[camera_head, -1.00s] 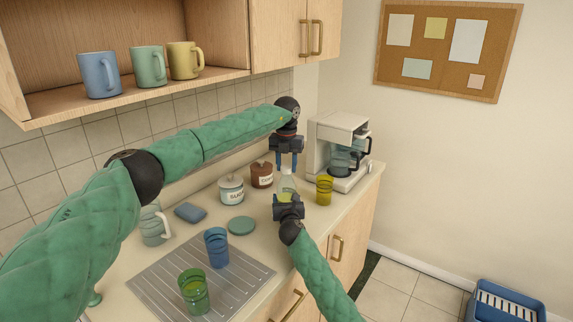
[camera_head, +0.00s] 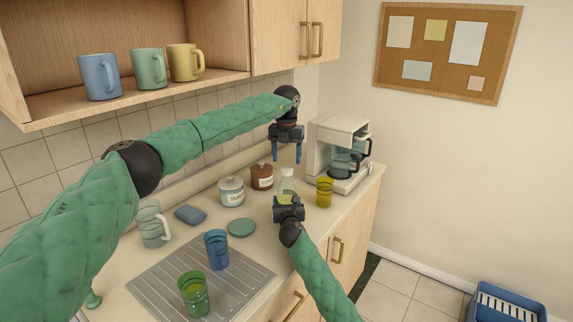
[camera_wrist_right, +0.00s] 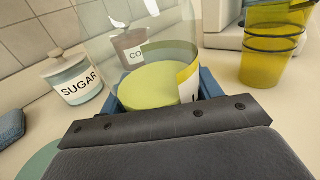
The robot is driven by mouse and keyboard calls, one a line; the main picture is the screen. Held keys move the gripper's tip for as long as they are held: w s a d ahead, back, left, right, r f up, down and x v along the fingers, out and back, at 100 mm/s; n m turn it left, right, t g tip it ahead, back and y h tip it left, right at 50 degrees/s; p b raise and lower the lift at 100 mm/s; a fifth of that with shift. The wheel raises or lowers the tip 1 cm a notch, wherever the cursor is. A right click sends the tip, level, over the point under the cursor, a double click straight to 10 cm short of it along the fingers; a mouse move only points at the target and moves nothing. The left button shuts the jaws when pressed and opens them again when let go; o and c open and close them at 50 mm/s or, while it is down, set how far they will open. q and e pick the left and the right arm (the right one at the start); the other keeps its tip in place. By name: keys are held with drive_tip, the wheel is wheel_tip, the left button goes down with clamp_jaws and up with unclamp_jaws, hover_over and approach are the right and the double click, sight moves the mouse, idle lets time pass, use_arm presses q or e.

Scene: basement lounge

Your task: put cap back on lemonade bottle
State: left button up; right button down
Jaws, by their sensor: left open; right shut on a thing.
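The clear lemonade bottle (camera_head: 287,184) stands upright on the counter with yellow-green liquid low inside. Its lower part fills the right wrist view (camera_wrist_right: 150,88), and its neck is out of that frame. My right gripper (camera_head: 288,203) is shut around the bottle's lower body; its blue fingers flank it in the wrist view (camera_wrist_right: 160,92). My left gripper (camera_head: 287,156) is open, pointing down above the bottle top, with nothing seen between its fingers. The bottle's top is small and pale, and I cannot tell whether the cap is on it.
A yellow cup stack (camera_head: 325,192) stands right of the bottle, the coffee maker (camera_head: 340,150) behind it. The sugar jar (camera_head: 231,191) and brown jar (camera_head: 262,177) stand left. A green disc (camera_head: 241,228), blue cup (camera_head: 216,249), green cup (camera_head: 194,293) and pitcher (camera_head: 153,226) are nearer.

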use_arm(q)
wheel_tip(320, 180, up, 8)
idle(0.5)
use_arm(e)
drive_tip(key=shift+c, duration=1.2)
unclamp_jaws()
use_arm(q)
drive_tip(key=shift+f, duration=0.1)
use_arm(e)
drive_tip(key=shift+s, duration=0.1)
drive_tip(key=shift+s, duration=0.25)
use_arm(q)
drive_tip(key=shift+f+b, duration=0.7)
use_arm(e)
drive_tip(key=shift+s+d+r, duration=0.1)
drive_tip(key=shift+s+d, duration=0.1)
drive_tip(key=shift+s, duration=1.55)
drive_tip(key=shift+s+d, duration=0.2)
drive_tip(key=shift+s, duration=1.55)
